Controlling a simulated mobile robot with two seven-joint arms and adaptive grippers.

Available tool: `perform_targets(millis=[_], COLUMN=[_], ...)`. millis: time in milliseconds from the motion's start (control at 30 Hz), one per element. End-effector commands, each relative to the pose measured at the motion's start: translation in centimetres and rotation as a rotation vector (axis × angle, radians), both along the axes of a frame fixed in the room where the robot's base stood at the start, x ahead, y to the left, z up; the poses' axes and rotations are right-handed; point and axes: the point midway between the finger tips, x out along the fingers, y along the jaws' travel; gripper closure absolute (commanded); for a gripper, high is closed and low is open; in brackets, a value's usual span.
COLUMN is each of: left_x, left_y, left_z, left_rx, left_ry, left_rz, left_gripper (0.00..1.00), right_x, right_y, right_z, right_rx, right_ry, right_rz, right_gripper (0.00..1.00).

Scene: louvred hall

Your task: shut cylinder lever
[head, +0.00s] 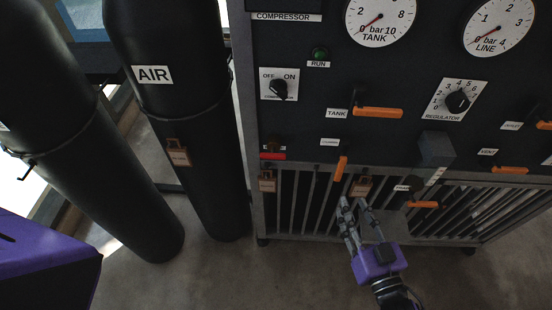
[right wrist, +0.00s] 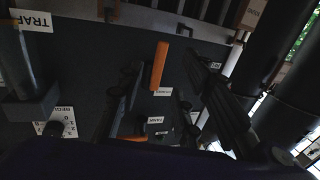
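An orange lever (head: 341,167) hangs nearly upright on the dark compressor panel, under a small white label (head: 330,142) too blurred to read surely; I take it for the cylinder lever. In the right wrist view the panel appears upside down, and this lever (right wrist: 160,65) points up between my fingers, apart from both. My right gripper (head: 354,201) is open and empty, below the lever in front of the grille. Its fingers (right wrist: 165,98) also show in the right wrist view. The left gripper's fingers are out of view.
An orange TANK lever (head: 377,112) lies horizontally above. A dark box (head: 435,149) juts from the panel at right. Brown padlock-like tags (head: 362,187) hang along the lower edge. Another orange lever (head: 423,204) is lower right. Two black cylinders, one marked AIR (head: 185,90), stand left.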

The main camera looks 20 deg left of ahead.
Motion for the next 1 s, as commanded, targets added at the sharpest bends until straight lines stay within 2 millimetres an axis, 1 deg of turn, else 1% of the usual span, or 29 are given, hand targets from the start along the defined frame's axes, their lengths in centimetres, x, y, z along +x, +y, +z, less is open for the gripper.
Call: perform_targets(millis=[33, 100, 233, 367, 800, 1000], left_x=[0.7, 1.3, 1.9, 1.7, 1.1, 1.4], left_y=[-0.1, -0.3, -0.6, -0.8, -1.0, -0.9], left_z=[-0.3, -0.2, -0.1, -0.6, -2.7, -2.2], left_rx=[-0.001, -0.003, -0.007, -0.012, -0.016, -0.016], left_ry=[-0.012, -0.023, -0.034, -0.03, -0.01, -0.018], left_rz=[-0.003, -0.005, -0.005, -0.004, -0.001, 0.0], left_gripper=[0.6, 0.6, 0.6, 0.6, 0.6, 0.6], right_x=[0.4, 0.7, 1.4, 2.5, 7.5, 7.6], right_y=[0.3, 0.7, 1.1, 2.0, 5.4, 5.5], right_z=[0.0, 0.4, 0.6, 0.6, 0.4, 0.6], right_rx=[0.004, 0.01, 0.013, 0.012, 0.011, 0.01], right_ry=[-0.016, -0.028, -0.032, -0.033, -0.031, -0.03], right_rz=[0.015, 0.024, 0.028, 0.027, 0.026, 0.025], right_gripper=[0.67, 0.67, 0.67, 0.67, 0.67, 0.67])
